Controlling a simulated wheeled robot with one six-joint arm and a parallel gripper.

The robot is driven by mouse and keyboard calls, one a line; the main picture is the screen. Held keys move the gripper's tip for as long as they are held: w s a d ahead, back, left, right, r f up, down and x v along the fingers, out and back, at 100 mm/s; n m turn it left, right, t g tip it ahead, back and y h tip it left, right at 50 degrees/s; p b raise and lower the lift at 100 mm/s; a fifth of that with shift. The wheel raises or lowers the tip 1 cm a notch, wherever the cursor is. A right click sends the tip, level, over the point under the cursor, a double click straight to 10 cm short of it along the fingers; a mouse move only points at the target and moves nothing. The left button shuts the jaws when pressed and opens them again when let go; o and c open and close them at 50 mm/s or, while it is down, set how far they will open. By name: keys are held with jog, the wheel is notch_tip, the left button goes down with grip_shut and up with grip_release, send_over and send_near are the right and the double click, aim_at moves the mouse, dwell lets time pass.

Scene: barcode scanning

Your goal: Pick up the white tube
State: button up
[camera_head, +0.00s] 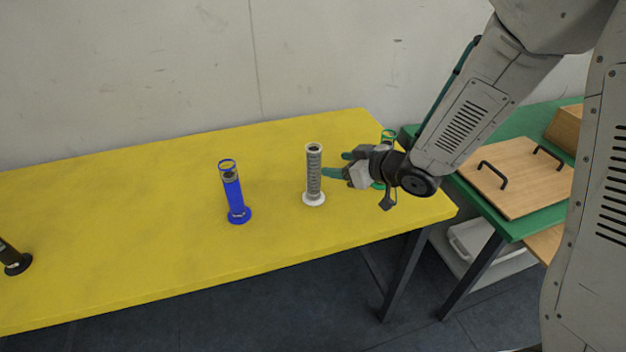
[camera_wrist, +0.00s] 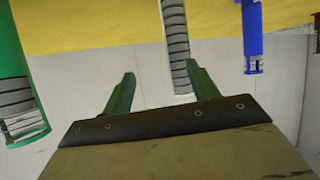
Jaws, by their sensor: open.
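The white tube (camera_head: 314,175) stands upright on its round base on the yellow table, with a ribbed grey body. My gripper (camera_head: 338,164) is open and empty just to its right, with its green fingers pointing toward the tube. In the wrist view the table is at the top and the white tube (camera_wrist: 176,42) hangs down. It is nearer the right finger of my gripper (camera_wrist: 161,71), which overlaps the tube's edge. I cannot tell the exact gap between fingers and tube.
A blue tube (camera_head: 235,197) stands left of the white one. A black tube (camera_head: 14,258) is at the far left of the yellow table (camera_head: 120,220). A green tube (camera_head: 388,134) is partly hidden behind my gripper. A green table (camera_head: 455,150) with a wooden board (camera_head: 525,178) stands right.

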aim_at(308, 167)
jog(key=shift+n+y, duration=0.3)
jog(key=shift+y, duration=0.5)
jog(key=w+a+f, duration=0.1)
jog(key=a, duration=0.1)
jog(key=w+a+f, duration=0.1)
jog(key=a, duration=0.2)
jog(key=w+a+f, duration=0.1)
jog(key=a, duration=0.2)
jog(key=shift+w+f, duration=0.3)
jog(key=shift+f, duration=0.05)
jog(key=shift+d, duration=0.1)
grip_shut()
